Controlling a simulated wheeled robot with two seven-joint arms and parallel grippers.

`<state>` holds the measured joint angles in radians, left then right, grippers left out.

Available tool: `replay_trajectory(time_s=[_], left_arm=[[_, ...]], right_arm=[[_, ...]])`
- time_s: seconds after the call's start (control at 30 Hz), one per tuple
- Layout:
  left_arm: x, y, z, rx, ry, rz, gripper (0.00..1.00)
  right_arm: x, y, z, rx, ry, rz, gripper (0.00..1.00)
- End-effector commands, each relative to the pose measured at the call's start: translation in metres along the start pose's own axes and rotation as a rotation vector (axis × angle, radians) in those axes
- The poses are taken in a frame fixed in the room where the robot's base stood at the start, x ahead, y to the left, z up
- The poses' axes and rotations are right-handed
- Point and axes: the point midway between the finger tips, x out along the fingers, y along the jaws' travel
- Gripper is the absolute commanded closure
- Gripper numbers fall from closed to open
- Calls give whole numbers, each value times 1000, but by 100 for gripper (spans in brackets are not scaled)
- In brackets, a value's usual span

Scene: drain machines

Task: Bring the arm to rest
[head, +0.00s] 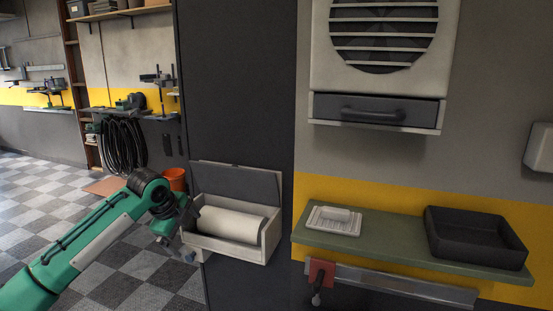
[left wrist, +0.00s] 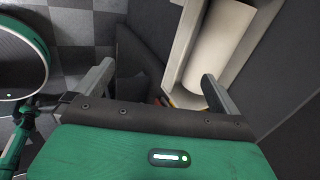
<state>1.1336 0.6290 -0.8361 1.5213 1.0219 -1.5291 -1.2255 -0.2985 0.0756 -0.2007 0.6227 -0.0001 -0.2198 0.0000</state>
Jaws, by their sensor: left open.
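My left arm, green with a dark wrist, reaches in from the left in the head view. Its left gripper (head: 187,220) is just left of the pale box (head: 232,249) on the dark panel. In the left wrist view the gripper's two fingers (left wrist: 157,82) stand wide apart with nothing between them. The box has its lid raised and holds a white roll (head: 232,222). The box (left wrist: 176,68) and roll (left wrist: 218,45) also show beyond the fingers in the left wrist view. Whether the gripper touches the box cannot be told. My right gripper is not in view.
Right of the box, a green shelf (head: 385,240) holds a white soap dish (head: 325,226) and a black tray (head: 475,238). A vented unit with a drawer (head: 375,109) hangs above. An orange bucket (head: 174,179) stands behind my wrist. Checkered floor lies open at left.

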Motion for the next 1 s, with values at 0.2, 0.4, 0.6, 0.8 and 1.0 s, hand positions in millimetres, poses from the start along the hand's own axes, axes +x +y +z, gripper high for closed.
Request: replay_trajectory(time_s=[0.2,0.4,0.6,0.8,1.0], left_arm=[[43,8,5,-112,14,-12,0],[95,25,12,-254,24,-23,0],[182,71,21,-475,27,-25,0],[289,164,28,-755,-4,-16,0],[377,290,24,-998,-61,10,0]], right_arm=[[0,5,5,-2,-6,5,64],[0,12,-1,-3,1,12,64],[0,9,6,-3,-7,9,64],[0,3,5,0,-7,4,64],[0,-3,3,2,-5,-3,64]])
